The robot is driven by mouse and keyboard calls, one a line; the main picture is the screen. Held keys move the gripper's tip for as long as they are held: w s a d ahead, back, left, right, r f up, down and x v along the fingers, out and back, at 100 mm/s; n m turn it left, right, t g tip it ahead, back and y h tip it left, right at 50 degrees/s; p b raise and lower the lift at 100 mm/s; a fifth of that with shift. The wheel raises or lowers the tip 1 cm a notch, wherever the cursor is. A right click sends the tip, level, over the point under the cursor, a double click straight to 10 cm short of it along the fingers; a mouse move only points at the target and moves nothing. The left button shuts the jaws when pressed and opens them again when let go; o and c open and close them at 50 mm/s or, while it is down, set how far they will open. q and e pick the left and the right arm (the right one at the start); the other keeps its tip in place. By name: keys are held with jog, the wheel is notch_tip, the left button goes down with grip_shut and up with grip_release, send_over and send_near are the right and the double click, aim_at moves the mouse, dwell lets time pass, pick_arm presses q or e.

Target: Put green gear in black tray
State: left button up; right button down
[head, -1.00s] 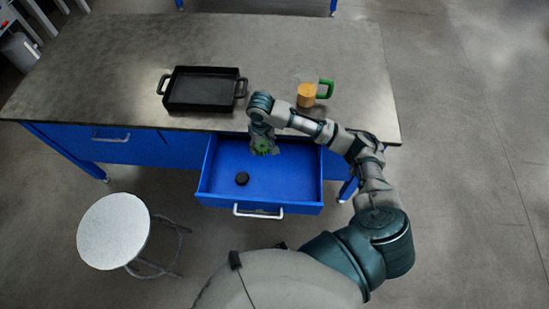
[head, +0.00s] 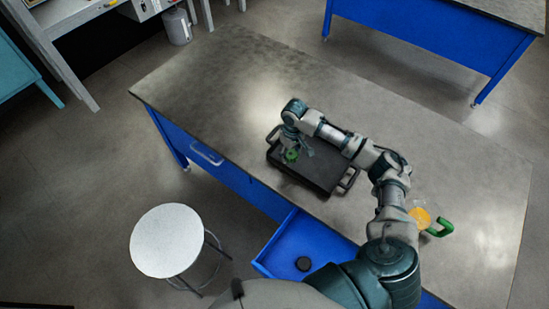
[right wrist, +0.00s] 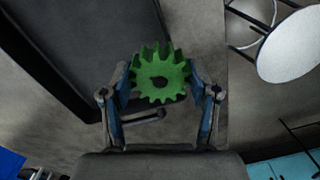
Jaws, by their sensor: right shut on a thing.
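The green gear (head: 290,155) is held in my right gripper (head: 295,147). In the right wrist view, the gear (right wrist: 172,71) is clamped between both fingers. The black tray (head: 326,180) lies on the grey workbench, with a handle at each end. In the head view the gear appears above the tray's left end, near its front edge. In the right wrist view the tray (right wrist: 85,35) lies beyond the gear to the upper left, with a handle (right wrist: 145,119) below the gear. The exact height is hard to tell. My left gripper is not in view.
An open blue drawer (head: 318,245) below the workbench (head: 220,80) holds a small black round part (head: 303,264). An orange mug (head: 420,217) with a green handle stands right of the tray. A round stool (head: 166,240) stands in front. The bench's left end is clear.

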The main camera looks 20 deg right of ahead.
jog(key=d+r+n+p, duration=0.1)
jog(key=d+p, duration=0.2)
jog(key=d, duration=0.6)
jog(key=f+b, duration=0.4)
jog(key=b, duration=0.1)
jog(key=d+f+b, duration=0.1)
jog(key=f+b, duration=0.1)
jog(key=f, duration=0.1)
jog(key=shift+w+d, duration=0.1)
jog(key=shift+w, duration=0.05)
jog(key=shift+f, duration=0.8)
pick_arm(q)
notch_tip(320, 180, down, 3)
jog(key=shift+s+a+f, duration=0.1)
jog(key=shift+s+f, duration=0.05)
pick_arm(e)
jog(key=shift+f, duration=0.3)
jog(key=shift+c, duration=0.2)
grip_release()
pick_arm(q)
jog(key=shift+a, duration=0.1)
pick_arm(e)
jog(key=shift+r, duration=0.1)
